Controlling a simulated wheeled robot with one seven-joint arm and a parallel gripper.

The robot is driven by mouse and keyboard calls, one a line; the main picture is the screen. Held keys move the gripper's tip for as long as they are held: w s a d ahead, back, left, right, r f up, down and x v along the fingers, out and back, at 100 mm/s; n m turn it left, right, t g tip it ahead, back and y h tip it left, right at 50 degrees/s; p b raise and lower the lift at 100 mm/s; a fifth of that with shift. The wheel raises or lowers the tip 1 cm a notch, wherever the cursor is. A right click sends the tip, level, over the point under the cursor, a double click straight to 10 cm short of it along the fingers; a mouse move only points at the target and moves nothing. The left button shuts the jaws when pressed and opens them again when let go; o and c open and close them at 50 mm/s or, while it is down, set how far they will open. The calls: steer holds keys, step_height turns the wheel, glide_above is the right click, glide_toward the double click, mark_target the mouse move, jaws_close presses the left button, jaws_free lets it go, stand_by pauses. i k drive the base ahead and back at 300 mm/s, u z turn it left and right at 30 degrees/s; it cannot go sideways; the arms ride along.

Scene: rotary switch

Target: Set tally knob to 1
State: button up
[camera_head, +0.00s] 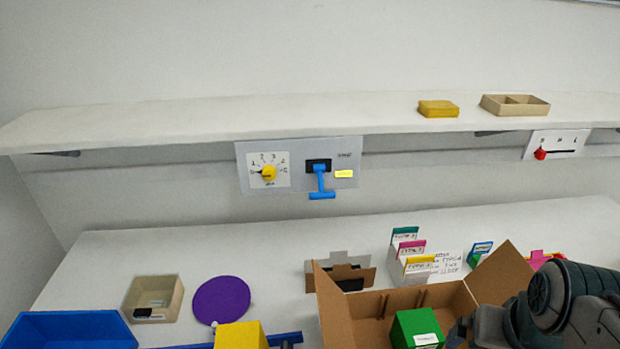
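A yellow round knob (268,173) sits on a white dial plate (283,183) at the left of a grey panel (240,160) under the shelf. Small numerals are printed around the knob. Its dark pointer seems to point left, near the 0 mark; the label under it is too small to read surely. My arm shows at the bottom right, with what looks like part of my gripper (466,330) low beside the cardboard box. It is far from the knob and does not touch it. Its fingertips are not clear.
A blue T-shaped handle (321,182) sticks out just right of the dial. A red slider (540,154) is farther right. The shelf (200,120) overhangs the panel. An open cardboard box (460,300) and a blue tray (70,330) stand on the table below. The air before the knob looks clear.

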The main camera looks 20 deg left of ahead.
mark_target(269, 172)
steer(key=u, duration=1.2)
